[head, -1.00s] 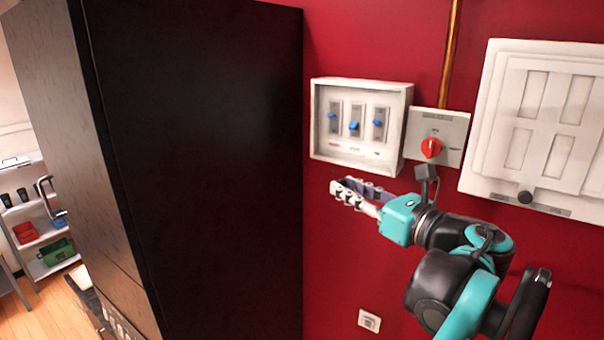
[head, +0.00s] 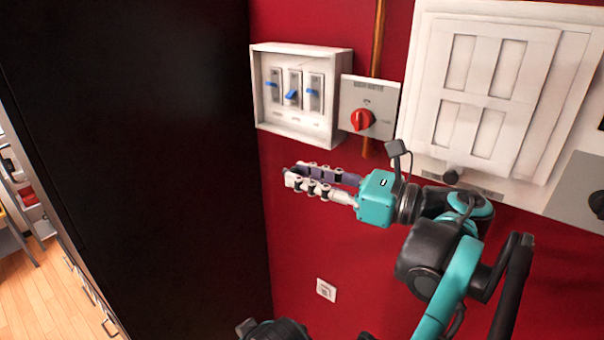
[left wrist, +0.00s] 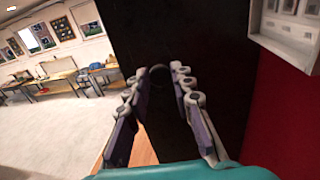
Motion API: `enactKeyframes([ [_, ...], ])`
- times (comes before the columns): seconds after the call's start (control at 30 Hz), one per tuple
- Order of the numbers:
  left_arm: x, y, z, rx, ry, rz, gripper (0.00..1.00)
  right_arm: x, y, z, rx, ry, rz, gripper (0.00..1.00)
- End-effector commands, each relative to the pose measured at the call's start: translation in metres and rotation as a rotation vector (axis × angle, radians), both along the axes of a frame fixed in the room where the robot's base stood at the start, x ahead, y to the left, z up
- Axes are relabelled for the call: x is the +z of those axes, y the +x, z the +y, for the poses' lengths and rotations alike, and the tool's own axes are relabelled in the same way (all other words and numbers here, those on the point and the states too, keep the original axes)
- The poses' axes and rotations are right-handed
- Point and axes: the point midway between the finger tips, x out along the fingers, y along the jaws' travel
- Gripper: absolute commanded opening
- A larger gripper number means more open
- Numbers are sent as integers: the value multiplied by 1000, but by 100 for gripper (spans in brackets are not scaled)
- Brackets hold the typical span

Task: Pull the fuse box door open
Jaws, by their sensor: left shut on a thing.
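The white panelled box (head: 490,90), which looks like the fuse box, is on the red wall at the upper right of the head view. Its panelled front stands a little proud of the backing, and I cannot tell whether it is fully closed. My left gripper (head: 287,177) is left of and apart from that knob, pointing left across the wall. In the left wrist view (left wrist: 157,78) its fingers hold a small dark rounded thing (left wrist: 158,70) at their tips, hard to make out against the black cabinet. My right gripper is not in view.
A tall black cabinet (head: 160,160) stands at the left, close to the left fingertips. A white box with blue switches (head: 296,95) and a grey plate with a red rotary switch (head: 362,121) are above the gripper. A small socket (head: 326,290) is low on the wall.

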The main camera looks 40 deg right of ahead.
Motion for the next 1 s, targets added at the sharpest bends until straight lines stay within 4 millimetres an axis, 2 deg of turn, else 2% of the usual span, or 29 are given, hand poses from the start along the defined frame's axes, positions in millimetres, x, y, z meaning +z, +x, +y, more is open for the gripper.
enactKeyframes([
  [0.27, 2, 0, 0, -1, 0, -4, 0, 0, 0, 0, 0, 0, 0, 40],
  [0.3, 2, 1, 0, -1, 0, -4, 28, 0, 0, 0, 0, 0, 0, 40],
  [0.37, 2, 1, 0, -1, 0, -4, 43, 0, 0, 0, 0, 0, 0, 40],
  [0.73, 5, 0, 0, 0, 1, -2, 43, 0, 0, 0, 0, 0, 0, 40],
  [0.87, 23, 0, 0, 0, 1, -2, 43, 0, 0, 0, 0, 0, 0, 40],
  [1.0, 51, 0, 0, 0, 1, -2, 43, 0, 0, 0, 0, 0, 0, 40],
])
